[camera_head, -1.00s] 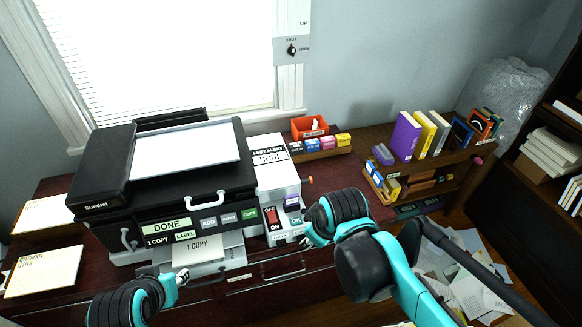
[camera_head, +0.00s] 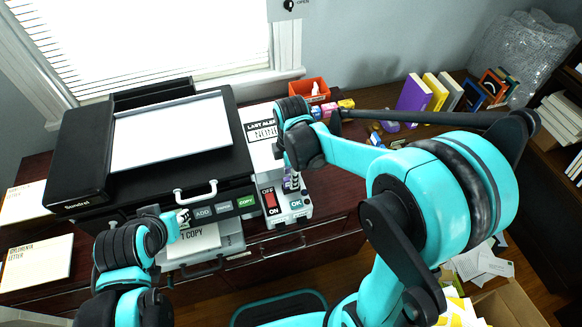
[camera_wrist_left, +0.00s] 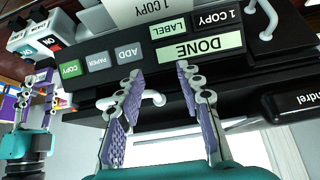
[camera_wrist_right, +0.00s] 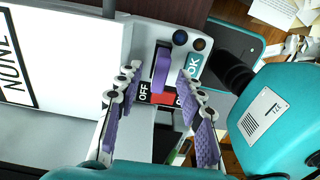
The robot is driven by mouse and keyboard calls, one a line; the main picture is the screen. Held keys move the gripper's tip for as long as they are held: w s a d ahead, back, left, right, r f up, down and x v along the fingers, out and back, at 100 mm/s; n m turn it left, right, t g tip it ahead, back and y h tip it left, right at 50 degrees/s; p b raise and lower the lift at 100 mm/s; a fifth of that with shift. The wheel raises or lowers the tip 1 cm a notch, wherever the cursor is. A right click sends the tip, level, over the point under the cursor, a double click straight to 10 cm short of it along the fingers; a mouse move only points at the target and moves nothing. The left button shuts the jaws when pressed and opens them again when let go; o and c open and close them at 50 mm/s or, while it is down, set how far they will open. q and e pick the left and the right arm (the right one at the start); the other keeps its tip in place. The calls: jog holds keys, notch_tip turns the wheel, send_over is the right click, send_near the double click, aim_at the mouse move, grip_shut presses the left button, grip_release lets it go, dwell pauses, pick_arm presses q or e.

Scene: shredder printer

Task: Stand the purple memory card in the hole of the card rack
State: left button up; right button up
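The purple memory card (camera_wrist_right: 161,68) stands upright at the front panel of the white unit, beside the red ON/OFF switch (camera_wrist_right: 163,98). In the head view the card (camera_head: 289,183) shows small below my right wrist. My right gripper (camera_wrist_right: 159,74) is open, with one fingertip on each side of the card; I cannot tell whether they touch it. My left gripper (camera_wrist_left: 160,84) is open and empty in front of the printer's panel (camera_wrist_left: 165,55). I cannot clearly make out the card rack or its hole.
The black printer (camera_head: 165,150) fills the left of the desk. An orange bin (camera_head: 309,90) and small coloured boxes stand behind my right arm. Upright books (camera_head: 413,95) stand at the right. Papers (camera_head: 480,266) lie on the floor at the right.

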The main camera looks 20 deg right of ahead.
jog(key=shift+f, duration=1.3)
grip_shut()
jog(key=c, duration=0.7)
grip_release()
grip_shut()
jog(key=shift+r, duration=0.7)
